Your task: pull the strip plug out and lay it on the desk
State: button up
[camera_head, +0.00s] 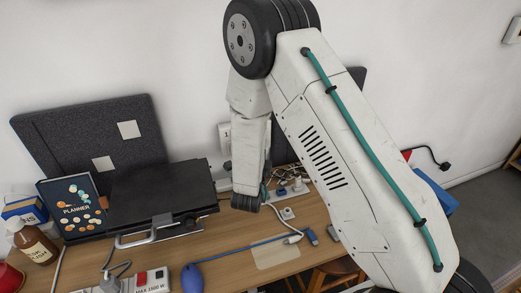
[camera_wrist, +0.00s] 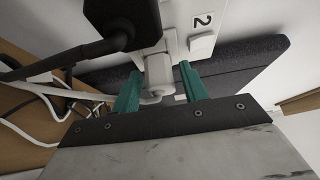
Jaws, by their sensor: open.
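My gripper (camera_wrist: 160,68) is open, with one teal finger on each side of this plug. I cannot tell whether the fingers touch it. A white cable runs from near the plug to the left. In the head view, the arm hides most of my gripper and the plug. A white power strip (camera_head: 152,281) with a red switch lies on the desk (camera_head: 227,231) at the front edge.
A black plug (camera_wrist: 122,22) sits close beside the white one. Loose cables (camera_wrist: 40,98) lie near it. Bare wood shows at the desk's middle.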

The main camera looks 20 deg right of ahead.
jog(key=shift+d, duration=0.1)
jog(key=c, duration=0.9)
jog(key=shift+s, duration=0.2)
jog(key=shift+s, duration=2.4)
